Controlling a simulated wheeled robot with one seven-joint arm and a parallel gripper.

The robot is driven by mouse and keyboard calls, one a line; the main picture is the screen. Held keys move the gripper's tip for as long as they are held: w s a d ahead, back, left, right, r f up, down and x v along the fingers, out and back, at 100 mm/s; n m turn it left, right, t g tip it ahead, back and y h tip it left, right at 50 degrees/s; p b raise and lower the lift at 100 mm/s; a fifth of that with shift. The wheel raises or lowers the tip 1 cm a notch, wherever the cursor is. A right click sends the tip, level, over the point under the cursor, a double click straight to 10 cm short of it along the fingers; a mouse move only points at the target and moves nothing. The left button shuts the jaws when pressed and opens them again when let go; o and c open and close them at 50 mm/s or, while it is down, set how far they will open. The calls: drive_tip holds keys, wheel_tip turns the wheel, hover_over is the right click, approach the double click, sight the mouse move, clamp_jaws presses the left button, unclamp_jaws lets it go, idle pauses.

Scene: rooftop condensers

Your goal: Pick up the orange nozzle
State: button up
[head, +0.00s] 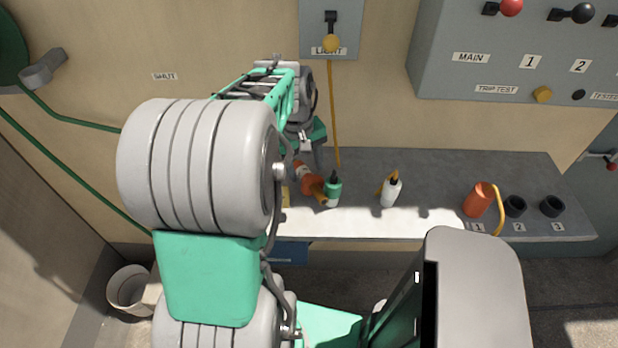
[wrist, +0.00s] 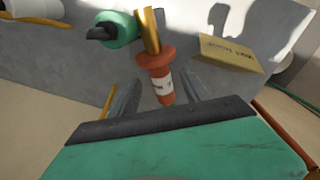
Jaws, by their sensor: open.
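The orange nozzle (head: 309,181) lies on the grey counter, below my gripper (head: 310,150) in the head view. In the wrist view the orange nozzle (wrist: 157,72) has a wide collar, a white label and a golden tube at its far end. My gripper (wrist: 162,90) is open, with one dark finger on each side of the nozzle's near end. The nozzle is between or just beyond the fingertips; I cannot tell which, and I see no contact. My arm hides part of the counter in the head view.
A white bottle (head: 391,191) is farther right. An orange cylinder (head: 478,200) and black sockets (head: 514,206) are at the right end. A yellow block with lettering (wrist: 230,52) lies right of the nozzle.

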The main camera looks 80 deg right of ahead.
wheel_tip(320, 180, down, 3)
drive_tip(key=shift+s+d+r, duration=0.1)
drive_tip(key=shift+s, duration=0.05)
clamp_jaws()
idle(0.4)
